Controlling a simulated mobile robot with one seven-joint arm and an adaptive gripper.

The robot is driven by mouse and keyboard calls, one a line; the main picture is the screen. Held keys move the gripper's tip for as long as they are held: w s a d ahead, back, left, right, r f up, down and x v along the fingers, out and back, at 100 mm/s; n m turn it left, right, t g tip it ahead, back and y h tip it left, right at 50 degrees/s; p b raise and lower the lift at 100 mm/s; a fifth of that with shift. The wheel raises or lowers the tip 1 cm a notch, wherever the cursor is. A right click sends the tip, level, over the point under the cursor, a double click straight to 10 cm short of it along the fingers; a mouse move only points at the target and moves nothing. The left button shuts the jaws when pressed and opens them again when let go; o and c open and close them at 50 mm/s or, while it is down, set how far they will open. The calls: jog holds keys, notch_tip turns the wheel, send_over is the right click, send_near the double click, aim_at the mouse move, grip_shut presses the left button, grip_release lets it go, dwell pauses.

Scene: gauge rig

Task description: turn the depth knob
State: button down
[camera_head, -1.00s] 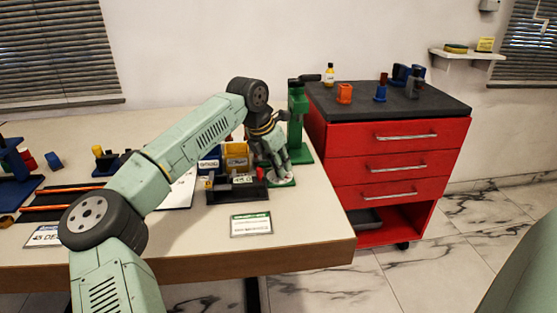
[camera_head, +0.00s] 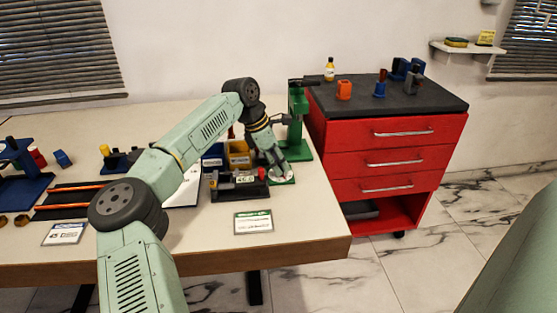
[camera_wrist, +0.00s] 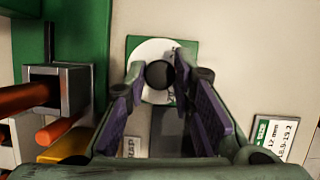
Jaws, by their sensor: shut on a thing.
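The depth knob (camera_wrist: 159,75) is a dark round knob at the centre of a white dial (camera_wrist: 147,50) on a green square plate (camera_wrist: 189,47). In the head view the plate (camera_head: 291,181) lies at the foot of the green stand, and my gripper hides the knob there. My gripper (camera_wrist: 159,69) is shut on the knob, one finger on each side of it. In the head view my gripper (camera_head: 281,169) reaches down to the dial from above.
A green stand (camera_head: 297,120) rises just behind the plate. Left of the plate are a dark block rig (camera_head: 240,189) and a yellow bin (camera_head: 238,154). A label card (camera_head: 253,222) lies in front. A red drawer cabinet (camera_head: 395,150) stands to the right.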

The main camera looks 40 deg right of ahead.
dwell(0.3)
jog(key=c, duration=1.4)
grip_release()
jog(key=v, duration=1.2)
jog(key=shift+f, duration=0.1)
